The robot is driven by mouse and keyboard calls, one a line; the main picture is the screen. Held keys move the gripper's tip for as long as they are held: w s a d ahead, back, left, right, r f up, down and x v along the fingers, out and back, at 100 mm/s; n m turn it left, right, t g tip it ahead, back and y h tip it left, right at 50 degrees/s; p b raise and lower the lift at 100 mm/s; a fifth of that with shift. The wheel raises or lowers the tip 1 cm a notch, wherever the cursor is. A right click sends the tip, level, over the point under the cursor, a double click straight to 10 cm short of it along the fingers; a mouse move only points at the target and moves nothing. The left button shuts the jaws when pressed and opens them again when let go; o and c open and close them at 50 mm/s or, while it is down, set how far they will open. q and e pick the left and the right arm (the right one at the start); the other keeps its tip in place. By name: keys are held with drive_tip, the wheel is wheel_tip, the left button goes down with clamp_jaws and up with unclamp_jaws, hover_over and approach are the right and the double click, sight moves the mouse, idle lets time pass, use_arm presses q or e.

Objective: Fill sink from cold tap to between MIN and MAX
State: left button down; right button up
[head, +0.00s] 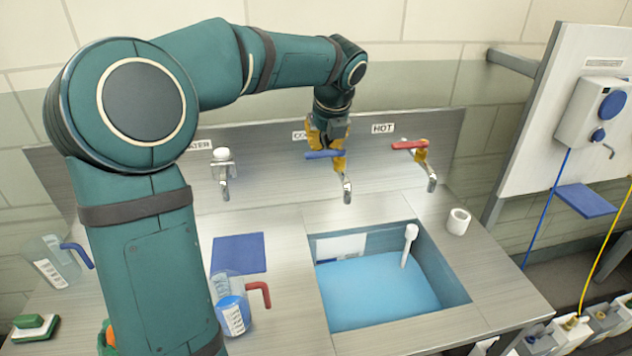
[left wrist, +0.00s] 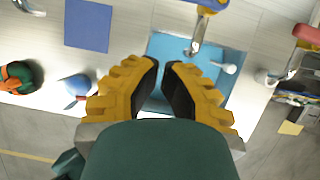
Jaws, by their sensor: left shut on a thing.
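The cold tap (head: 347,190), labelled COLD with the label partly covered, has a blue lever (head: 322,155) and stands behind the sink (head: 455,275). Light blue water (head: 375,290) lies in the sink. A white plate (head: 340,246) is on its back wall; its marks are too small to read. My left gripper (head: 328,150) is shut at the blue lever from above. In the left wrist view its yellow fingers (left wrist: 160,70) are close together, and the tap spout (left wrist: 194,44) is beyond them; the grip itself is hidden. My right gripper is not in view.
The hot tap (head: 409,145) with a red lever is to the right, another tap (head: 222,165) to the left. A white stick (head: 410,243) leans in the sink. Jugs (head: 231,305), a blue mat (head: 238,253) and a white cup (head: 458,221) stand around it.

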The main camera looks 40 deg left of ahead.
sight(325, 154)
use_arm(q)
drive_tip(key=w+a+r+b+x, duration=0.1)
drive_tip(key=b+x, duration=0.6)
drive_tip(key=x, duration=0.4)
drive_tip(key=shift+w+a, duration=0.3)
drive_tip(key=shift+a, duration=0.15)
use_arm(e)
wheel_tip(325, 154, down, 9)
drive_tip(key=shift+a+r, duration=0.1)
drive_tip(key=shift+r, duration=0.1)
use_arm(q)
drive_tip(key=p, duration=0.1)
drive_tip(key=a+p, duration=0.1)
drive_tip(key=p, duration=0.1)
drive_tip(key=shift+w+a, duration=0.15)
drive_tip(key=shift+w, duration=0.15)
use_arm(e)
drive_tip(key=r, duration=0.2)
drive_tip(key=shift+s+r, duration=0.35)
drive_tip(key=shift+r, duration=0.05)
use_arm(q)
drive_tip(key=shift+r, duration=0.1)
